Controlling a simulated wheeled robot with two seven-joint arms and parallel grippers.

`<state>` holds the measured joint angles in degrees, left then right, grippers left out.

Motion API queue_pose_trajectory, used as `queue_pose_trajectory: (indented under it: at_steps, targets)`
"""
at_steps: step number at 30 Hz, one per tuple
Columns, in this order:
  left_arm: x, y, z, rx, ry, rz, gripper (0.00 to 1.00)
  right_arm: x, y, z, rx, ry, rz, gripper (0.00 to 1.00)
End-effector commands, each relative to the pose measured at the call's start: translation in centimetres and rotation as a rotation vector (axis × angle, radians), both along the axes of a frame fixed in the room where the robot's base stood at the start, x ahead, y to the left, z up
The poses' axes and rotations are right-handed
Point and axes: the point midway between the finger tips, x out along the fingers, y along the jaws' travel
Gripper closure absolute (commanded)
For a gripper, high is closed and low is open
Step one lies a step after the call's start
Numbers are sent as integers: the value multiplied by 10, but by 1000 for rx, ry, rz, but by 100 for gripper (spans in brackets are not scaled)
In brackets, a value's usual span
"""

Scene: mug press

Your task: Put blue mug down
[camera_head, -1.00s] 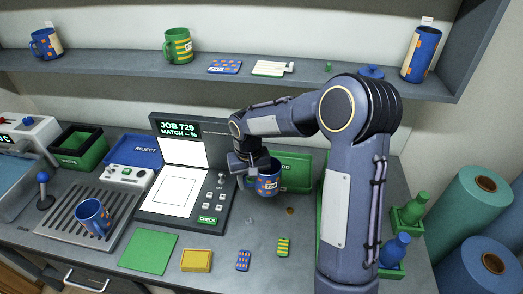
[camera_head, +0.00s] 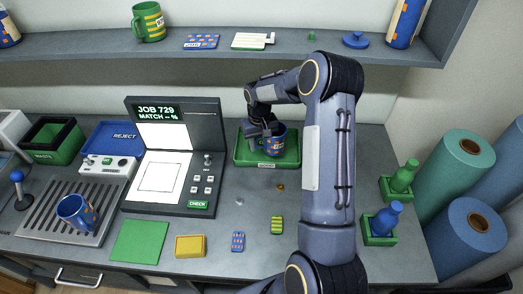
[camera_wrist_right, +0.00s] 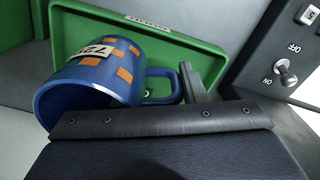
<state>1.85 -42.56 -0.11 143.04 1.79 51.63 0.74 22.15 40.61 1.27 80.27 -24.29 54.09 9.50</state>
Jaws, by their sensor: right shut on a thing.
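A blue mug with orange patches and a pale label (camera_head: 278,140) is at the green tray (camera_head: 245,159), right of the check machine. My right gripper (camera_head: 266,131) is shut on its handle. In the right wrist view the mug (camera_wrist_right: 110,75) is large, with its handle at a gripper finger (camera_wrist_right: 190,88); the tray (camera_wrist_right: 205,42) lies behind and around it. I cannot tell whether its base touches the tray. A second blue mug with orange patches (camera_head: 76,212) is on the slatted grille (camera_head: 40,208) at left. My left gripper is not in view.
The check machine (camera_head: 165,185) stands close left of the tray. A green square (camera_head: 140,241), a yellow block (camera_head: 190,246) and two small patterned pieces lie in front. Green and blue bottles (camera_head: 384,218) stand right of my arm. The shelf (camera_head: 280,57) runs above.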

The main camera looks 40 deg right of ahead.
Motion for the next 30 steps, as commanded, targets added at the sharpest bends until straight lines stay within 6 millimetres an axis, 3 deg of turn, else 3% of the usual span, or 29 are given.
queue_pose_trajectory:
  at_steps: [5,11,23,24,28,30]
  targets:
    - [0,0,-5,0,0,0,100,2,-8,-11,0,-1,0,100]
    - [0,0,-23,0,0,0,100,2,-10,-42,-1,1,2,100]
    - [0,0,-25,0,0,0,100,3,-10,-46,-1,-1,1,100]
    - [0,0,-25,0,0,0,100,3,-10,-46,-1,0,1,59]
    - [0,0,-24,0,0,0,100,2,-10,-45,0,0,1,42]
    - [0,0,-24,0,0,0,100,2,-10,-45,0,0,1,40]
